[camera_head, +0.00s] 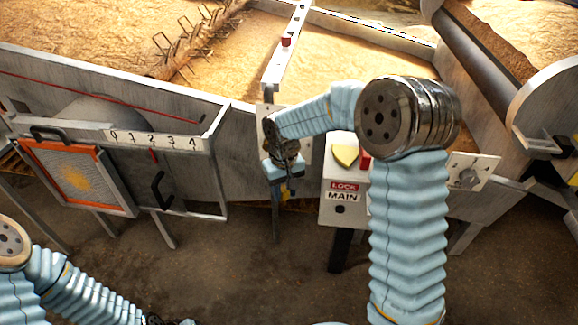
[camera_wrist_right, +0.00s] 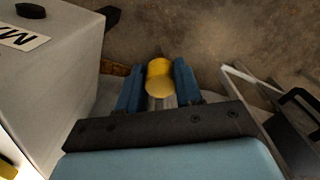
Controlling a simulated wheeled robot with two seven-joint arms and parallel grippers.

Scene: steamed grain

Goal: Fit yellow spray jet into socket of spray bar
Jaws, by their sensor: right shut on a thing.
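My right gripper (camera_head: 286,190) points down in front of the metal trough wall, left of the white control box. In the right wrist view its two blue fingers (camera_wrist_right: 158,88) are shut on the yellow spray jet (camera_wrist_right: 158,76), a short cylinder with a round end. A greyish metal part shows just below the jet, between the fingers. In the head view the jet is mostly hidden by the gripper. A narrow metal bar (camera_head: 274,76) with a red block runs over the grain; I cannot tell if it is the spray bar, and no socket is clear. My left gripper (camera_head: 168,321) is barely visible at the bottom edge.
At left are an orange-framed panel (camera_head: 128,176) and a numbered scale (camera_head: 155,140). A dark roller (camera_head: 474,55) is at upper right. The floor below is mostly clear.

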